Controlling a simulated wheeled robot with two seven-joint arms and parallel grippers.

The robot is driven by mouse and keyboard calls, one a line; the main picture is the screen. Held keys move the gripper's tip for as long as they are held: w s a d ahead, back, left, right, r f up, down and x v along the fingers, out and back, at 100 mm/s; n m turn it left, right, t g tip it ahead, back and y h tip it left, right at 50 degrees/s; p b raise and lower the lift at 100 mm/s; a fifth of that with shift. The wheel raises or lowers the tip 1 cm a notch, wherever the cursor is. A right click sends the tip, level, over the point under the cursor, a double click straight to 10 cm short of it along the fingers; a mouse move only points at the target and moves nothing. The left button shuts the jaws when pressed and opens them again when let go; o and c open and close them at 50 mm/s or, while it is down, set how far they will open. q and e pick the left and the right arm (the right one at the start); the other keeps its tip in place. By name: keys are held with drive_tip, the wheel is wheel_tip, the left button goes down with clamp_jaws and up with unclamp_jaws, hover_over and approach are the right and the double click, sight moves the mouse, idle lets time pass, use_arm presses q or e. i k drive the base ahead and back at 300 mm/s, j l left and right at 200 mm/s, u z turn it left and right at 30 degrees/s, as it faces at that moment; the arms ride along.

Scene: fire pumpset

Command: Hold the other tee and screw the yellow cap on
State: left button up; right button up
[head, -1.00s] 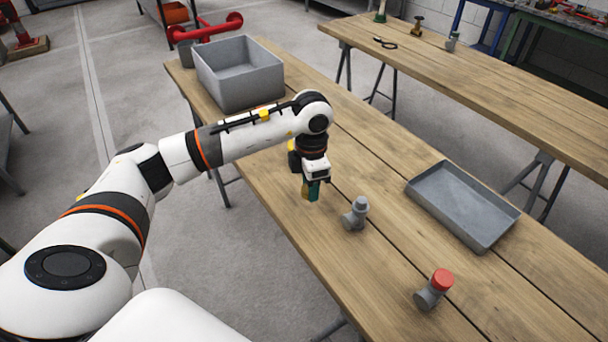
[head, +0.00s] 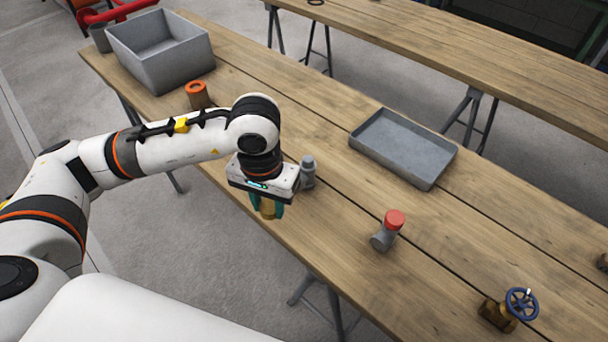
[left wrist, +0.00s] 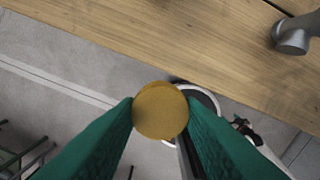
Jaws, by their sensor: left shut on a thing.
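My left gripper (head: 267,207) is shut on the yellow cap (head: 267,208), out by the front edge of the near table. In the left wrist view the cap (left wrist: 160,110) shows as a round, flat yellow disc between the two green fingers, with floor below it. A bare grey tee (head: 308,172) stands on the table just right of and behind the gripper; it also shows at the top right of the left wrist view (left wrist: 293,35). Another grey tee (head: 381,240) with a red cap (head: 394,219) stands further right. My right gripper is not in view.
A grey bin (head: 165,60) stands at the table's far left, with an orange-topped part (head: 197,94) near it. A shallow grey tray (head: 402,148) lies behind the tees. A brass valve with a blue handwheel (head: 508,308) is at the right. Bare wood lies between them.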

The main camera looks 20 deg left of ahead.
sight(308, 166)
drive_tip(key=i+j+z, duration=0.1)
drive_tip(key=j+z, duration=0.25)
drive_tip(key=j, duration=0.6)
drive_tip(key=j+z, duration=0.4)
drive_tip(key=j, duration=0.55)
